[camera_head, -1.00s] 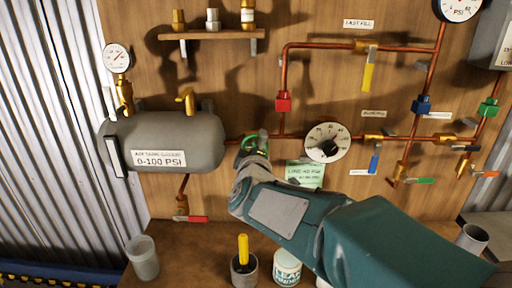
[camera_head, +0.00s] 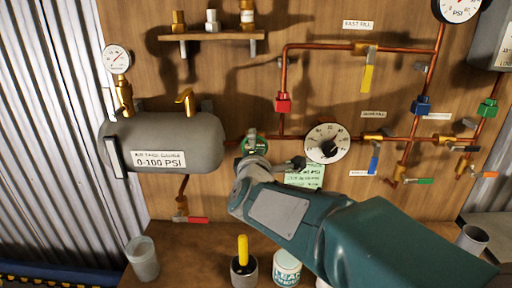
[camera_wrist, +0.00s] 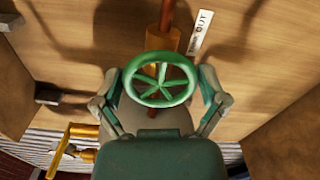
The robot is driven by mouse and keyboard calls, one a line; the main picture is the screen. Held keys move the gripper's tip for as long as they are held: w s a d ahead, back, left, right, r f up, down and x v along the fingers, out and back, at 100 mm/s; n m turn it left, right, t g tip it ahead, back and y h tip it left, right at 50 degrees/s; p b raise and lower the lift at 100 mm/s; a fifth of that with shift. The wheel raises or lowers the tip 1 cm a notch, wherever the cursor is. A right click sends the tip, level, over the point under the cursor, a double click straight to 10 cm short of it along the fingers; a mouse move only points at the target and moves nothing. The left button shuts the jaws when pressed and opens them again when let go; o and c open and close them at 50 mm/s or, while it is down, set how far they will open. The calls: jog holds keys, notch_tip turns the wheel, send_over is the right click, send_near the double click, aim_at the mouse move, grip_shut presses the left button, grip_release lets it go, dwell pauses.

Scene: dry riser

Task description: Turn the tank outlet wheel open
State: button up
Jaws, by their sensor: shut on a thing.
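The tank outlet wheel is a green spoked handwheel (camera_wrist: 160,80) on the copper pipe beside the tank. In the head view the wheel (camera_head: 254,143) shows just above the end of my arm. My gripper (camera_wrist: 160,88) has one finger on each side of the wheel's rim in the wrist view and is shut on it. In the head view my gripper (camera_head: 251,160) is mostly hidden by my own wrist. The grey tank (camera_head: 165,143) with a 0-100 PSI label stands to the left. A brass fitting (camera_wrist: 163,38) and an OUT tag (camera_wrist: 200,32) lie beyond the wheel.
A red valve block (camera_head: 283,103) sits above. A cup with a yellow handle (camera_head: 244,268) and a white tin (camera_head: 287,268) stand on the bench below.

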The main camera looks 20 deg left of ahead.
jog(key=shift+a+f, duration=0.1)
jog(key=shift+f, duration=0.3)
jog(key=o, duration=0.8)
jog(key=shift+s, duration=0.15)
jog(key=v, duration=1.1)
jog(key=shift+s+r, duration=0.15)
jog(key=shift+s, duration=0.25)
